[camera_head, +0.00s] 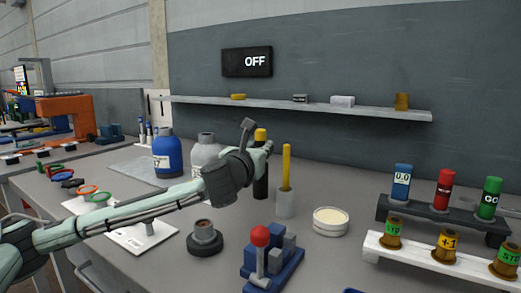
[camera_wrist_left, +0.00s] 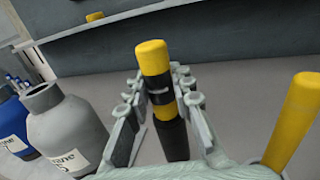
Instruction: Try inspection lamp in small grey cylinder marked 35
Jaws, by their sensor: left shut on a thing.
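A yellow-topped black stick, which looks like the inspection lamp (camera_head: 260,136), is upright at the middle of the table. My left gripper (camera_head: 256,160) is shut on it; in the left wrist view the lamp (camera_wrist_left: 155,62) stands between the fingers (camera_wrist_left: 160,105). Whether its base touches the table is unclear. A grey cylinder with a narrow neck (camera_head: 206,140) stands just left of and behind the gripper, partly hidden by it. In the left wrist view this grey cylinder (camera_wrist_left: 70,125) has a white label, only partly legible. My right gripper is out of view.
A blue cylinder (camera_head: 166,158) stands left of the grey one. A yellow stick (camera_head: 286,165) stands in a grey holder (camera_head: 285,205) close right of the gripper. A round dish (camera_head: 330,221), a red-knobbed blue fixture (camera_head: 262,258) and a dark ring base (camera_head: 204,240) are nearer.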

